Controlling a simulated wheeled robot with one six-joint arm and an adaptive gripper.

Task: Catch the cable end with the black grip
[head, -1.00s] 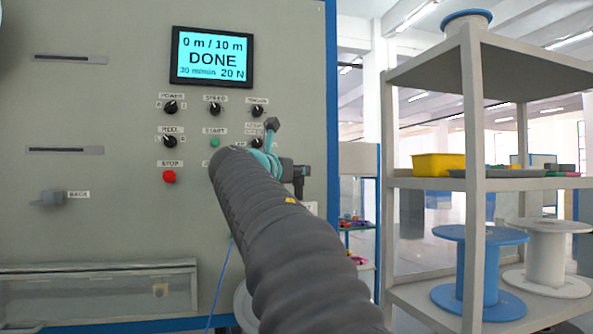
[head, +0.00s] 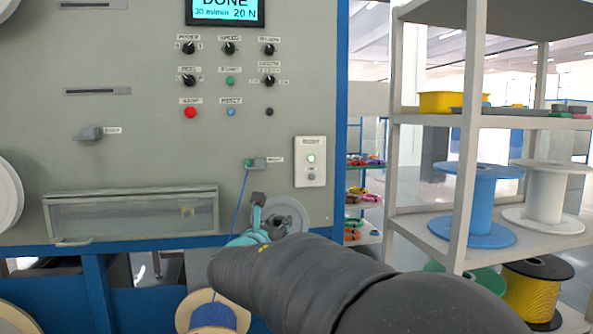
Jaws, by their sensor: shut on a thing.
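The blue cable (head: 241,200) runs from a small grey outlet (head: 257,163) on the machine front down past the left side of my gripper. Lower down, my arm hides part of it, and it reaches a spool of blue cable (head: 212,318). My gripper (head: 267,214), teal with dark tips, is in front of the machine, just right of the cable. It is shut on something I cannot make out. I cannot tell a cable end or a separate black grip.
The machine panel (head: 145,150) has knobs and buttons, with a display (head: 226,10) reading DONE above. A grey disc (head: 288,213) is behind my gripper. A white switch box (head: 310,162) is to its upper right. A shelf (head: 420,185) with spools stands at right.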

